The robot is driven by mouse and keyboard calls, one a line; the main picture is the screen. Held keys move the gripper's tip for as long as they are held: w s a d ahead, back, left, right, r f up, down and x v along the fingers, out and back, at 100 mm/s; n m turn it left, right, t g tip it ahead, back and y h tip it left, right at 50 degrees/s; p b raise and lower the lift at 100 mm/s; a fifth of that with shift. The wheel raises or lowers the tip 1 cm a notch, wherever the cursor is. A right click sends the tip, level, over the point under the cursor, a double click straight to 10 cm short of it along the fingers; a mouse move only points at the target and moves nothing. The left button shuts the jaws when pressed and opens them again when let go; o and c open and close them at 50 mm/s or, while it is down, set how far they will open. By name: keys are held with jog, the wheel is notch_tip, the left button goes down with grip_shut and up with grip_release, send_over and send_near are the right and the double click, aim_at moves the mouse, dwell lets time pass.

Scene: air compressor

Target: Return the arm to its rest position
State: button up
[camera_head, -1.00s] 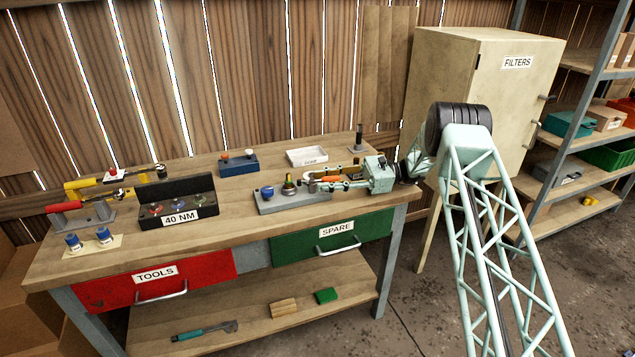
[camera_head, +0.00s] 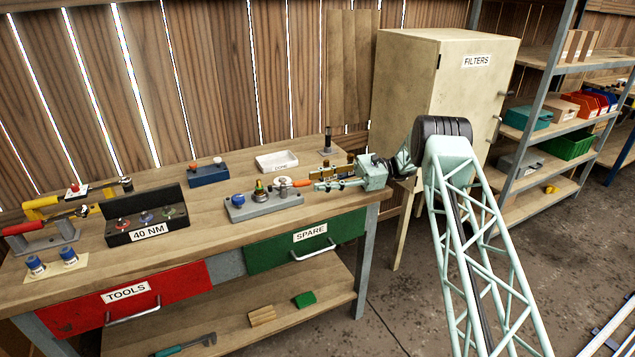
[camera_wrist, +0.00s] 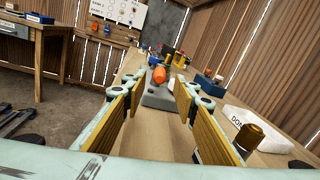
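My gripper (camera_head: 322,185) hangs low over the right end of the workbench (camera_head: 215,167), pointing left. In the wrist view its two yellow-padded fingers (camera_wrist: 157,92) are spread apart with nothing between the pads. Just beyond the fingertips is a grey block (camera_head: 262,207) that holds several small parts, with an orange piece (camera_wrist: 158,75) at its near end. The orange piece looks apart from the fingers. My pale green arm reaches from the lower right to the bench.
A white tray (camera_head: 277,161), a blue block (camera_head: 208,175) and a dark upright post (camera_head: 327,140) stand behind the gripper. A 40 NM rack (camera_head: 146,219) is at the left. The FILTERS cabinet (camera_head: 440,110) and shelves are at the right. Open floor lies before them.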

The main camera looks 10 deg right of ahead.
jog(key=shift+r, duration=0.15)
jog(key=shift+s+a+r, duration=0.15)
jog(key=shift+r, duration=0.3)
jog(key=shift+s+a+r, duration=0.15)
jog(key=shift+r, duration=0.3)
jog(key=s+a+r+n+h, duration=0.2)
jog(key=s+r+h, duration=0.1)
jog(key=s+r, duration=0.6)
jog(key=s+a+r+n+h, duration=0.2)
jog(key=s+r+h, duration=0.2)
jog(key=s+r, duration=0.5)
jog(key=s+d+r+n+t+h, duration=0.1)
jog(key=s+r+n+h, duration=0.1)
jog(key=s+r, duration=0.6)
jog(key=s+d+r+n+t+h, duration=0.1)
jog(key=s+d+r+n+h, duration=0.15)
jog(key=s, duration=0.95)
jog(key=s+d+f+n+t+h, duration=0.1)
jog(key=s+d+n+t+h, duration=0.1)
jog(key=s, duration=1.3)
jog(key=s+d+n+t+h, duration=0.3)
jog(key=s+d, duration=0.4)
jog(key=s, duration=0.8)
jog(key=shift+d+f+h, duration=0.3)
jog(key=shift+f+h, duration=0.1)
jog(key=shift+h, duration=0.15)
